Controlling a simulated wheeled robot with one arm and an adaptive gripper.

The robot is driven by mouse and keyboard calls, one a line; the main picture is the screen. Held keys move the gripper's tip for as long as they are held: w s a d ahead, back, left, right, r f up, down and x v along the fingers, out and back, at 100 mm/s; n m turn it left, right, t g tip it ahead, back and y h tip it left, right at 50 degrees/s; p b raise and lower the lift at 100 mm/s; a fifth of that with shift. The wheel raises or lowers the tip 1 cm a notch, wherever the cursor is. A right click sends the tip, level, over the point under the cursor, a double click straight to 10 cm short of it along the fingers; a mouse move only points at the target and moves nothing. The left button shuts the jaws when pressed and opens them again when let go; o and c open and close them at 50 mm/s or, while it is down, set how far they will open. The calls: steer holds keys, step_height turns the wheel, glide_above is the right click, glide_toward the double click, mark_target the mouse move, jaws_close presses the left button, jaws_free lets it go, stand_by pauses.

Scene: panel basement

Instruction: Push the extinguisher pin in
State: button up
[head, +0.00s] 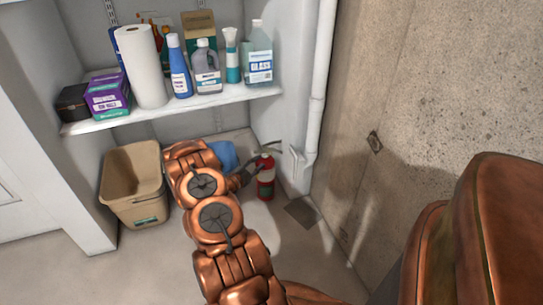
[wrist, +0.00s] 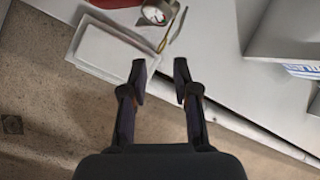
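The red fire extinguisher (head: 265,187) with a pale label stands upright on the floor by the pipe in the head view. My dark gripper (head: 247,174) is at its upper left; I cannot tell whether they touch. In the wrist view, my gripper (wrist: 159,80) is open, with nothing between its two fingers. A round pale gauge (wrist: 157,11) lies beyond the fingertips at the top edge, with a thin yellowish strip beside it. I cannot make out the pin clearly.
A shelf (head: 180,108) with bottles, a paper towel roll (head: 144,65) and boxes hangs above. A tan bin (head: 134,185) stands left of my arm, and a blue item (head: 224,155) lies behind it. A white pipe (head: 319,85) and concrete wall (head: 430,80) bound the right.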

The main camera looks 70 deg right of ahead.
steer(key=shift+s+b+x, duration=0.25)
steer(key=shift+b+x, duration=0.4)
steer(key=shift+x, duration=1.35)
steer(key=shift+s+b+x, duration=0.25)
steer(key=shift+b+x, duration=0.4)
steer(key=shift+x, duration=1.4)
steer(key=shift+a+r, duration=0.15)
jaws_close()
steer(key=shift+s+f, duration=0.1)
steer(key=shift+f, duration=0.1)
